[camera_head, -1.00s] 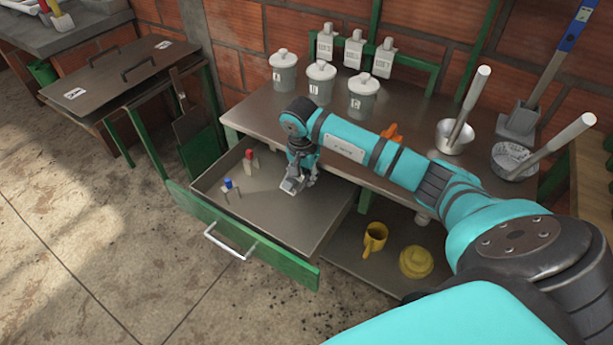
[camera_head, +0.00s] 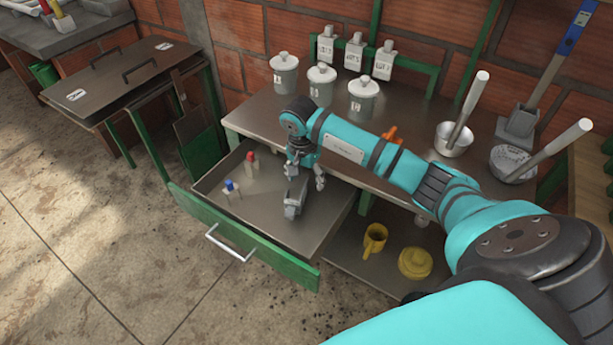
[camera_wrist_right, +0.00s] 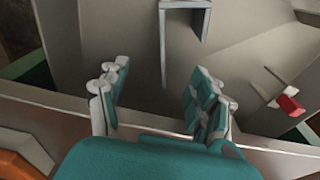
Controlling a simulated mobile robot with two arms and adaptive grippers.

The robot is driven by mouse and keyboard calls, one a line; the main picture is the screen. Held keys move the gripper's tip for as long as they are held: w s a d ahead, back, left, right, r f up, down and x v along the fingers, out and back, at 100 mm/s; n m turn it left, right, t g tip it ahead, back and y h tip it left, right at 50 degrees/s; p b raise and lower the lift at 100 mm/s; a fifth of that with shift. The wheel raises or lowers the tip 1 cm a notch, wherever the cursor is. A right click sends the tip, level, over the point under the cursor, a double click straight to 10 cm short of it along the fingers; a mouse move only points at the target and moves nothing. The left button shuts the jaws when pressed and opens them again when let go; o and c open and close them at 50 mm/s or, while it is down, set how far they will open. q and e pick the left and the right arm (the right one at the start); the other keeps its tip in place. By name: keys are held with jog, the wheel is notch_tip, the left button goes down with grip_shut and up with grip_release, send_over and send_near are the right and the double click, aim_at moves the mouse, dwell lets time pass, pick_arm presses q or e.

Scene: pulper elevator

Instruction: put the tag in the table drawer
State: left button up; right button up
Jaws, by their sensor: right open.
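The table drawer (camera_head: 262,222) is pulled out, with a green front and a grey metal floor. My right gripper (camera_head: 306,192) is over the right part of the drawer. Its two fingers are spread apart in the right wrist view (camera_wrist_right: 160,105), with nothing between the tips. A thin grey bracket-like shape (camera_wrist_right: 186,5) lies beyond the fingers; I cannot tell whether it is the tag. Three white labelled pieces (camera_head: 354,52) hang on a green rack behind the table. My left gripper is out of view.
A red-topped piece (camera_head: 251,157) and a blue-topped piece (camera_head: 230,185) stand in the drawer's left part. Lidded jars (camera_head: 320,82) stand on the table (camera_head: 262,112). The drawer's front middle is clear.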

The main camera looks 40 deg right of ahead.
notch_tip(320, 180, up, 12)
jog(key=a+b, duration=0.1)
jog(key=shift+s+a, duration=0.15)
jog(key=shift+s, duration=0.15)
dwell(0.7)
